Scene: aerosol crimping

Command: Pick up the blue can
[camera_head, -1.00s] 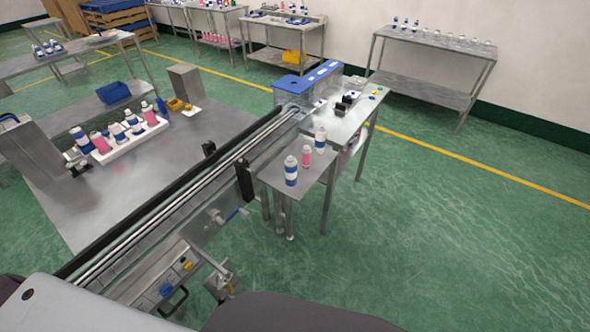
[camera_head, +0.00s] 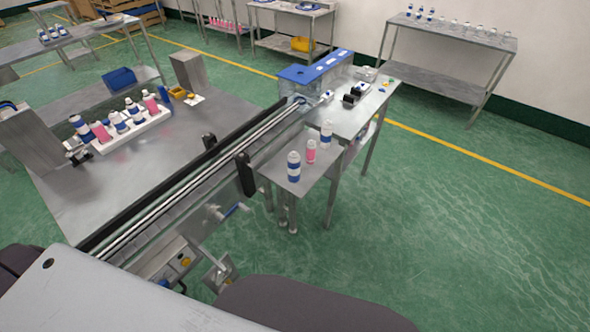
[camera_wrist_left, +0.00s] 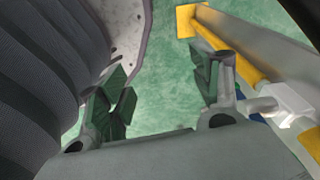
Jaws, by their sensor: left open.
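A blue-and-white can (camera_head: 294,167) stands upright on the front part of a small metal side table (camera_head: 273,171) in the head view. A second blue-and-white can (camera_head: 326,134) stands farther back on it, with a pink-and-white can (camera_head: 311,151) between them. Several blue-and-white and pink cans stand in a white rack (camera_head: 103,147) on the left worktable. My left gripper (camera_wrist_left: 160,98) shows in the left wrist view, open and empty, with green floor between its fingers. No can shows there. Neither gripper shows in the head view.
A conveyor with rails (camera_head: 200,180) runs diagonally between the worktable and the small table. A blue-topped machine (camera_head: 315,68) stands at its far end. A yellow-edged metal part (camera_wrist_left: 232,45) is close beside my left gripper. The floor at right (camera_head: 470,230) is clear.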

